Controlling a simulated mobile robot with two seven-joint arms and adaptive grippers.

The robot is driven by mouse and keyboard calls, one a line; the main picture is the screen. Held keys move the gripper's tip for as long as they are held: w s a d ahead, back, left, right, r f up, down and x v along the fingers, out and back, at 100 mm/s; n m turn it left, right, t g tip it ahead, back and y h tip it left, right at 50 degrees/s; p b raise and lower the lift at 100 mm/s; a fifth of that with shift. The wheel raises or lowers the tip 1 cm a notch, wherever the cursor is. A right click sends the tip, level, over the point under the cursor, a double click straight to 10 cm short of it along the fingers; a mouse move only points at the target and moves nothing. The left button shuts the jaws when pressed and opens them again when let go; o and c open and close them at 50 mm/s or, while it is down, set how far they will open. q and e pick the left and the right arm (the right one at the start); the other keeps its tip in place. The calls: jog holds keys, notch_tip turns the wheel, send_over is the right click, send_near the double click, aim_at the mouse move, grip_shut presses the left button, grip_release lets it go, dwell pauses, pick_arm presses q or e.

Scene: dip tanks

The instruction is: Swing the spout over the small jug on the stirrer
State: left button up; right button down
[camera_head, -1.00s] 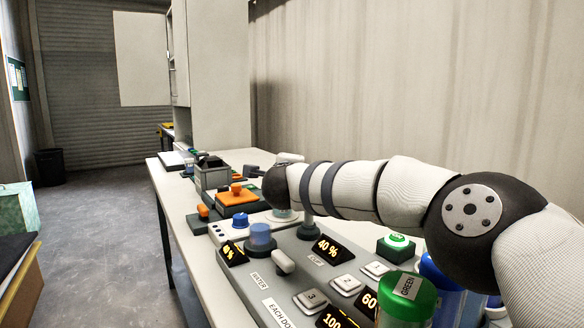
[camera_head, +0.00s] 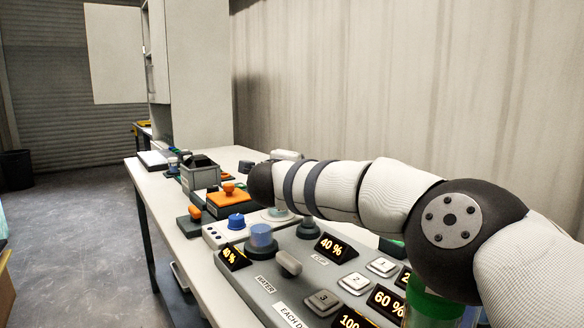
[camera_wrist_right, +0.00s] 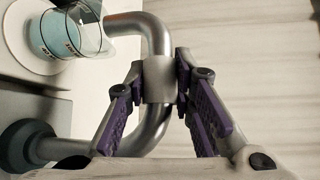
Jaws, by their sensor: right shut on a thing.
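The spout (camera_wrist_right: 152,35) is a bent grey metal pipe with a pale sleeve (camera_wrist_right: 158,82), in the right wrist view. My right gripper (camera_wrist_right: 160,76), with purple pads, is shut on this sleeve. The pipe's far end reaches the right rim of a small clear jug (camera_wrist_right: 68,35) with light blue liquid; I cannot tell whether it is over the opening. The jug stands on a white round plate (camera_wrist_right: 30,62). In the head view my right arm hides the gripper and most of the spout; part of the jug (camera_head: 278,213) shows below the arm. My left gripper is not in view.
A dark round post (camera_wrist_right: 28,146) stands near the spout. An orange-topped device (camera_head: 230,200) and a grey bin (camera_head: 200,176) stand farther back on the bench.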

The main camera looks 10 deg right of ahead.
jog(key=shift+d+r, duration=0.1)
jog(key=shift+d, duration=0.05)
jog(key=c, duration=1.3)
grip_release()
jog(key=shift+c, duration=0.2)
jog(key=shift+s+a, duration=0.2)
jog(key=shift+s, duration=0.05)
jog(key=v, duration=1.1)
jog(key=shift+s, duration=0.15)
